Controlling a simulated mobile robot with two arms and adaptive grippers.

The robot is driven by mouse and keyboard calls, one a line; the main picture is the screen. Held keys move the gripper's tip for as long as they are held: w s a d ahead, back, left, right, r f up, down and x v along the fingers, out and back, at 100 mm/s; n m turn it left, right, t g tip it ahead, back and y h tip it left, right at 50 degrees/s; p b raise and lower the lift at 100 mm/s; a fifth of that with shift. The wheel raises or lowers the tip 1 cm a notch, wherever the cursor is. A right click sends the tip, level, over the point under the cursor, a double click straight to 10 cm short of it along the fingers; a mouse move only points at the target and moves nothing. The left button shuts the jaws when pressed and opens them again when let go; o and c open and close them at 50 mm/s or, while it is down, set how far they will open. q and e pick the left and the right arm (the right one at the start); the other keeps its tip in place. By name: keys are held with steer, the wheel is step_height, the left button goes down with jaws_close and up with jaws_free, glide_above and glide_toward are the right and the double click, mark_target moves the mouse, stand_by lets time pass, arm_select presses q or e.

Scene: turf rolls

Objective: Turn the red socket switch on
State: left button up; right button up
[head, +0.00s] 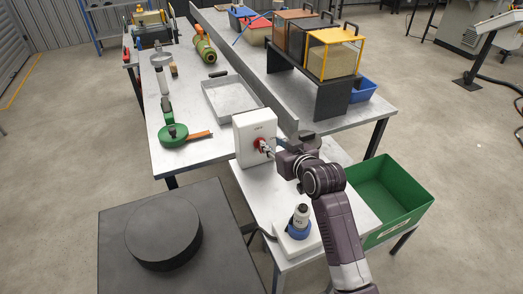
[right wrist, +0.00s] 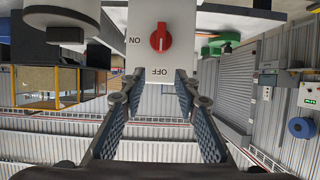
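The red socket switch (head: 261,144) is a round red knob on the front of a white box (head: 250,125) on the bench. In the right wrist view the red knob (right wrist: 160,38) shows on a white panel, with its grip bar roughly upright in the picture. Upside-down lettering reads ON at its left and OFF below it. My right gripper (head: 269,150) is close in front of the knob and partly covers it. In the right wrist view my right gripper (right wrist: 154,85) is open, its two fingers apart with nothing between them. My left gripper is out of view.
A green bin (head: 400,190) is at the right. A dark round block (head: 163,232) is at the left.

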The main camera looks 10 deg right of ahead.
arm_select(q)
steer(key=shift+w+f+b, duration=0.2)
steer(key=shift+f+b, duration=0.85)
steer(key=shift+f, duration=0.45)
arm_select(e)
steer(key=w+a+f, duration=0.1)
steer(key=w+f, duration=0.6)
steer(key=shift+w+a, duration=0.2)
jaws_close()
